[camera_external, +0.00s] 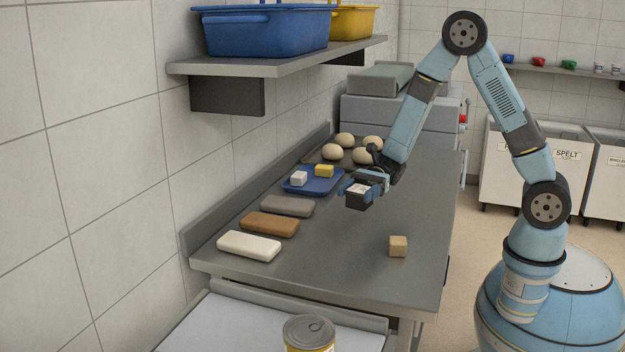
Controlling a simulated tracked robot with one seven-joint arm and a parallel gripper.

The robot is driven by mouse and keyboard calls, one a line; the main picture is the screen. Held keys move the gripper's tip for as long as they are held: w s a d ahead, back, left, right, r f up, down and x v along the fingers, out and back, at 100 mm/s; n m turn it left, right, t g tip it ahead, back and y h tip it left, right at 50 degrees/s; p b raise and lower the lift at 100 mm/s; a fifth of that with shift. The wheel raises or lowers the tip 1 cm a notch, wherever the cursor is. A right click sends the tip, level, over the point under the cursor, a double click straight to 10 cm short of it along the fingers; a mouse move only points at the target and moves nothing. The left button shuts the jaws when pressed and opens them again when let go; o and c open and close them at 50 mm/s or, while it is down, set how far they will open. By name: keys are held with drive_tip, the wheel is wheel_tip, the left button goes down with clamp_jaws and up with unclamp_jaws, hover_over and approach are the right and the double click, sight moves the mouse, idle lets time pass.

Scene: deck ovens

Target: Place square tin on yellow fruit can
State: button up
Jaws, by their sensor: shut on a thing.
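The square tin (357,203) looks like a small dark box with a pale top. My gripper (363,189) is shut on it and holds it above the steel counter, to the right of the blue tray; its blue fingers hide part of it. The yellow fruit can (309,331) stands upright at the bottom edge of the picture, in front of the counter. Its grey pull-ring lid shows, with only a strip of yellow label; its lower part is cut off. The can is well apart from my gripper, nearer the camera.
The steel counter (345,262) holds a beige cube (398,246), white, brown and grey slabs along the wall, a blue tray (325,189) with two small blocks, and several dough balls behind. A wall shelf (270,68) with blue and yellow tubs overhangs the left side.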

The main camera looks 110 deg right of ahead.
drive_tip(key=shift+r, duration=0.7)
drive_tip(key=shift+w+a, duration=0.1)
drive_tip(key=w+a+r+n+g+y, duration=0.1)
drive_tip(key=w+a+r, duration=0.2)
drive_tip(key=w+a, duration=0.4)
drive_tip(key=w+a+r, duration=0.3)
drive_tip(key=w+a, duration=0.1)
drive_tip(key=a, duration=0.6)
drive_tip(key=w+a+r+n+g+y, duration=0.1)
drive_tip(key=w+a+r, duration=0.3)
drive_tip(key=w+a, duration=0.3)
drive_tip(key=a+r+y, duration=0.1)
drive_tip(key=a+r, duration=0.1)
drive_tip(key=a, duration=0.5)
drive_tip(key=a+r, duration=0.3)
drive_tip(key=a, duration=0.5)
hover_over(304, 337)
wheel_tip(304, 337, down, 10)
drive_tip(key=shift+s+f, duration=0.1)
drive_tip(key=shift+f, duration=1.65)
